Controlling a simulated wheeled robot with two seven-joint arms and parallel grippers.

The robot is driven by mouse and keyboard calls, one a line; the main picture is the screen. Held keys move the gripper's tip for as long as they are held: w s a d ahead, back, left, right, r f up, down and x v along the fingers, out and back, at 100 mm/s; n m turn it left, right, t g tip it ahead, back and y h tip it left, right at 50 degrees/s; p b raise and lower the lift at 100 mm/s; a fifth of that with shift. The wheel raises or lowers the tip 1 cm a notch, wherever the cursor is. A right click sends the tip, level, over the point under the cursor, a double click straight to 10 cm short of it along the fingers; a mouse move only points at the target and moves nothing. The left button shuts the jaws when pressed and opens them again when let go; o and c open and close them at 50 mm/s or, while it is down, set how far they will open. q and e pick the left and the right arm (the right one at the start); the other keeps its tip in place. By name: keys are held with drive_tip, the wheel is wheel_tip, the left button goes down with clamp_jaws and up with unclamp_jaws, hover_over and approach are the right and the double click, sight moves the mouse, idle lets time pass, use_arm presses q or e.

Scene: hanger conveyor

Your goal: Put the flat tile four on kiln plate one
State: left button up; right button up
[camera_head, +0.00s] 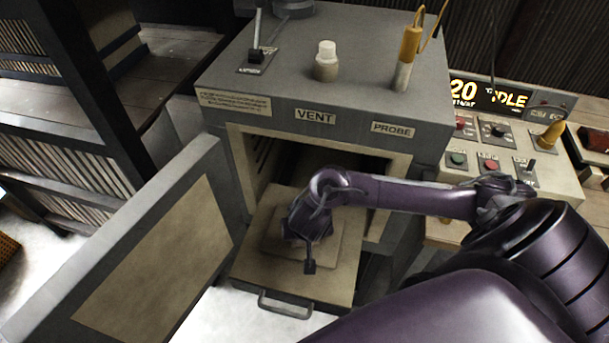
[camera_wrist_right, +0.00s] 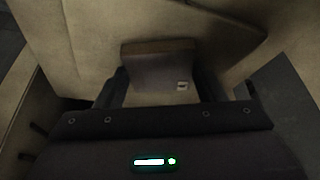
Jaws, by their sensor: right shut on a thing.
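My right gripper (camera_head: 307,240) reaches down over the pulled-out kiln tray (camera_head: 268,282) in front of the kiln opening. In the right wrist view, my right gripper (camera_wrist_right: 162,88) is shut on a small brownish tile (camera_wrist_right: 155,62), which has a small pale mark near its lower right corner. The tile's number cannot be read. A flat raised square plate (camera_head: 336,258) lies on the tray under the gripper; its number does not show. The held tile is hidden or too small to tell in the head view. I cannot tell whether it touches the plate. My left gripper is not in view.
The grey kiln (camera_head: 345,105) stands behind, with its door (camera_head: 165,250) swung open at left. A tray handle (camera_head: 285,308) sticks out in front. A control panel (camera_head: 500,145) is at right, and a slatted rack (camera_head: 65,150) is at left.

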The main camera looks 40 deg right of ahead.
drive_tip(key=shift+f, duration=0.2)
drive_tip(key=o, duration=1.1)
drive_tip(key=shift+c, duration=0.2)
drive_tip(key=shift+r, duration=0.1)
drive_tip(key=p+v, duration=0.9)
drive_tip(key=v, duration=0.3)
drive_tip(key=shift+r, duration=0.15)
drive_tip(key=shift+s+a, duration=0.1)
